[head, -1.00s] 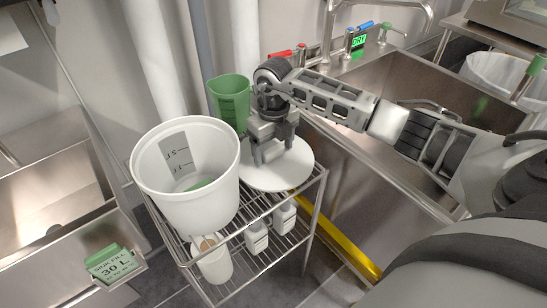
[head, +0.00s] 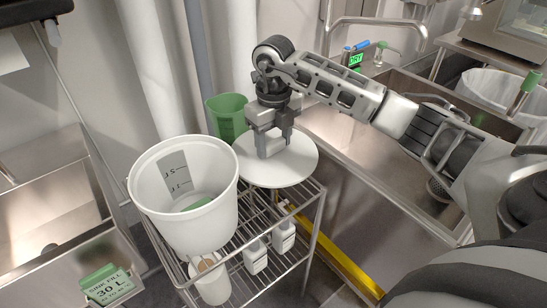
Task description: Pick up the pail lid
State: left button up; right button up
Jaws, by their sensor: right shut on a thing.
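The pail lid (head: 291,173) is a flat white disc in the head view, right of the white pail. My right gripper (head: 273,150) points down at its middle and is shut on it; the fingers hide the part they grip. The lid appears raised above the wire rack, though the gap is hard to judge. The white pail (head: 218,215) stands open on the rack's top shelf, with grey level marks inside and something green at its bottom. My left gripper is not in view.
A green bucket (head: 226,119) stands behind the lid. The wire rack (head: 308,222) holds white bottles (head: 284,238) and a white cup (head: 212,284) on its lower shelf. Steel sinks flank the rack, with a faucet (head: 375,22) at the back right. A green-labelled sign (head: 107,285) is at lower left.

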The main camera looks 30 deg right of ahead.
aim_at(274, 141)
notch_tip(274, 141, up, 4)
jog(key=shift+f, duration=0.2)
pick_arm(q)
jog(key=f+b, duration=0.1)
jog(key=b, duration=0.2)
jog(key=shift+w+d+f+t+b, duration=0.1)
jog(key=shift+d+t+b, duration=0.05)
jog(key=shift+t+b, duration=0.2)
pick_arm(e)
jog(key=s+d, duration=1.1)
jog(key=d, duration=0.5)
jog(key=shift+s, duration=0.15)
jog(key=shift+o, duration=0.4)
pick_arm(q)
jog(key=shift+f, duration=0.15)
pick_arm(e)
jog(key=c, duration=0.5)
